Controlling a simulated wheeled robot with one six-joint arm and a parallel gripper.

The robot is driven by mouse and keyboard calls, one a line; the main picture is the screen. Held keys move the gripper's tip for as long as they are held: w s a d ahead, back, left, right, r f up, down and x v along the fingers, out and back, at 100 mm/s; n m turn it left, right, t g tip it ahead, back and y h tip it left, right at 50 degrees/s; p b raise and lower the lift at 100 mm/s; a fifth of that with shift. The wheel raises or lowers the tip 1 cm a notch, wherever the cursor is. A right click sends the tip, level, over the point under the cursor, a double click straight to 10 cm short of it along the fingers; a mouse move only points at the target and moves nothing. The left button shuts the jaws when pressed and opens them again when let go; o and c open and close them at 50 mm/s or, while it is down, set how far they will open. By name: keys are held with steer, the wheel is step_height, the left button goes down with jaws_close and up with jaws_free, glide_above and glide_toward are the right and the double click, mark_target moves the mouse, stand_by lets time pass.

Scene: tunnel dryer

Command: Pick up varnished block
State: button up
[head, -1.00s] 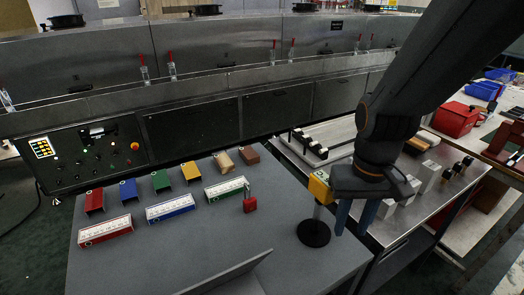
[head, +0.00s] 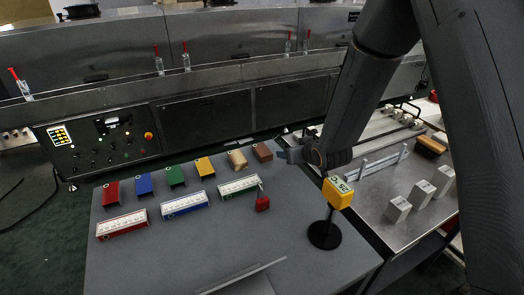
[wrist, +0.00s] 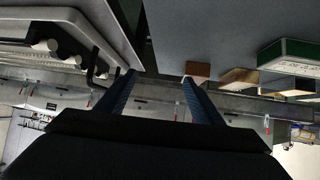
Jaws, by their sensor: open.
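Two plain wood-coloured blocks lie at the back right of the grey table: a reddish-brown block (head: 263,152) and a lighter tan block (head: 237,160) left of it. I cannot tell surely from the finish which is varnished. Both also show in the wrist view, the brown block (wrist: 198,70) close beside the right fingertip and the tan block (wrist: 238,77) further right. My gripper (wrist: 159,78) is open, with nothing between its blue fingers. In the head view it is just right of the brown block, near the table's back right corner, its fingers largely hidden.
Several coloured channel pieces stand in a row left of the blocks, with white-topped bars and a red padlock (head: 262,204) in front. A yellow display (head: 338,192) on a black stand is at the right. A metal bench (head: 385,215) with silver blocks lies beyond. The dryer wall runs behind.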

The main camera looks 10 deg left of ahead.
mark_target(261, 147)
steer(key=a+y, duration=0.1)
steer(key=a, duration=0.1)
steer(key=a+n+y, duration=0.1)
steer(key=a, duration=0.2)
steer(key=a+f+t+p, duration=0.1)
steer(key=a, duration=0.2)
steer(key=shift+w+a+y, duration=0.15)
steer(key=shift+w+y, duration=0.15)
steer(key=shift+y, duration=0.1)
steer(key=shift+f+p+x, duration=0.1)
steer(key=shift+p+x, duration=0.35)
steer(key=shift+x, duration=1.45)
steer(key=shift+f+p+x, duration=0.15)
steer(key=shift+p+x, duration=0.25)
steer(key=shift+x, duration=1.45)
steer(key=shift+s, duration=0.15)
steer(key=c, duration=1.2)
